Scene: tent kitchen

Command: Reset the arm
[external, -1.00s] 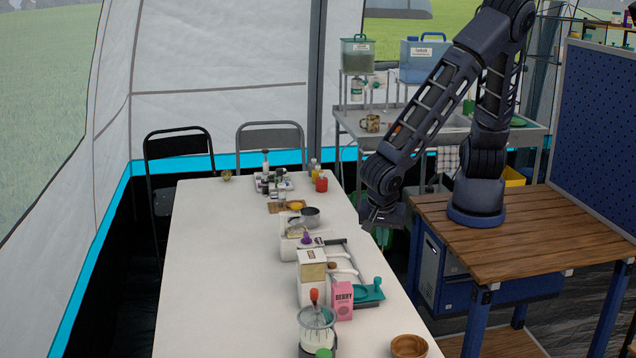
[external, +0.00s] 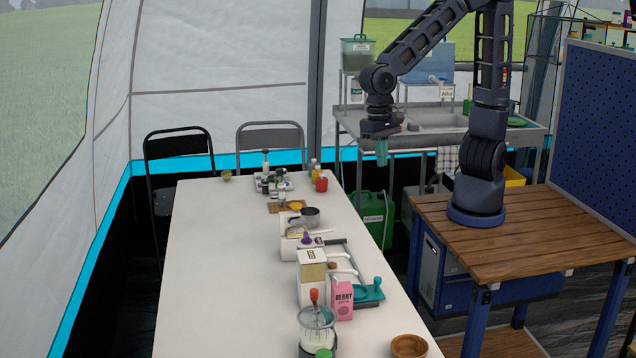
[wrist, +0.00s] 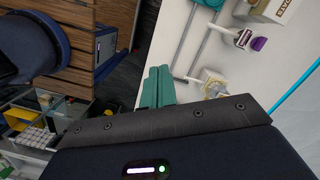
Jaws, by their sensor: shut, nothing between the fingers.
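My gripper (external: 382,152) hangs from my raised arm, pointing down, beyond the right edge of the white table and in front of the sink stand. Its green fingers (wrist: 158,88) are together with nothing between them, as the wrist view shows. My arm is bent, with the forearm sloping down to the left from a high elbow that is cut off at the top of the external view.
The white table (external: 215,270) holds a pink carton (external: 341,300), a wooden bowl (external: 408,346) and several utensils. The sink stand (external: 440,140) is behind. A green jerrycan (external: 374,218) stands on the floor. A wooden workbench (external: 500,240) bears my base.

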